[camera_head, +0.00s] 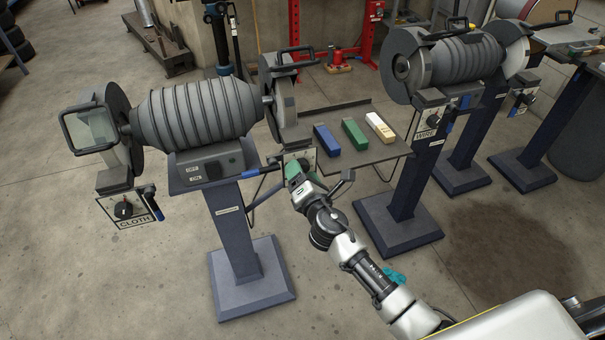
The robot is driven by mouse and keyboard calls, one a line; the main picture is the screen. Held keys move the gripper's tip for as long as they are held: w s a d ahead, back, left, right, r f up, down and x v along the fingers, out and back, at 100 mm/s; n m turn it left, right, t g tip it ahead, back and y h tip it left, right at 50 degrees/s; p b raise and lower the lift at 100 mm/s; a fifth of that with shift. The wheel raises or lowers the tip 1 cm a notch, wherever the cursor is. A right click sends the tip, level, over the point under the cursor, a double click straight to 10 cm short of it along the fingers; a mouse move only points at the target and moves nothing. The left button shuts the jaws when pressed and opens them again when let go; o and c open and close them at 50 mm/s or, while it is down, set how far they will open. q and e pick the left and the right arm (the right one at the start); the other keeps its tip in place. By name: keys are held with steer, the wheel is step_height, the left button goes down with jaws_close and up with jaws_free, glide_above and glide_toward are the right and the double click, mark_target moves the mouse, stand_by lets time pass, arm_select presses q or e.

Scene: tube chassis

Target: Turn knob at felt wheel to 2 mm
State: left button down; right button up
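A panel (312,157) hangs below the right wheel (283,100) of the near bench grinder. Its knob and most of its face are hidden behind my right gripper, so I cannot read a label or scale there. My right gripper (294,174) is at this panel, its fingertips up against or just in front of the panel's lower part. The fingers are small and partly hidden, so I cannot tell whether they are open or shut on the knob. My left gripper is not in view.
The grinder's left panel, marked CLOTH (132,222), has a black knob. A shelf (375,152) with blue, green and pale bars sits right of my gripper. A second grinder with a WIRE panel (432,122) stands beyond it.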

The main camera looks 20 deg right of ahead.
steer(key=s, duration=1.1)
steer(key=shift+d+b, duration=0.2)
steer(key=shift+b, duration=0.2)
steer(key=shift+w, duration=0.1)
steer(key=s+d+f+m+g, duration=0.1)
steer(key=s+f+m+g, duration=0.2)
steer(key=f, duration=0.7)
steer(key=s+d+f+m+g, duration=0.2)
steer(key=s+f+m+g, duration=0.15)
steer(key=f, duration=0.55)
steer(key=s+d+f+m+g, duration=0.1)
steer(key=s+f+m+g, duration=0.2)
steer(key=f, duration=0.7)
steer(key=s+f+m+g, duration=0.2)
steer(key=s+f+m, duration=0.2)
steer(key=s, duration=0.6)
steer(key=s+d+f+m+g, duration=0.1)
steer(key=s+f+m+g, duration=0.2)
steer(key=s+f+m, duration=0.2)
steer(key=s+d+f+m+g, duration=0.1)
steer(key=s+f+m+g, duration=0.1)
steer(key=s+f+m, duration=0.3)
steer(key=s+f, duration=0.4)
steer(key=s, duration=0.7)
steer(key=shift+d+h, duration=0.25)
steer(key=shift+h, duration=0.05)
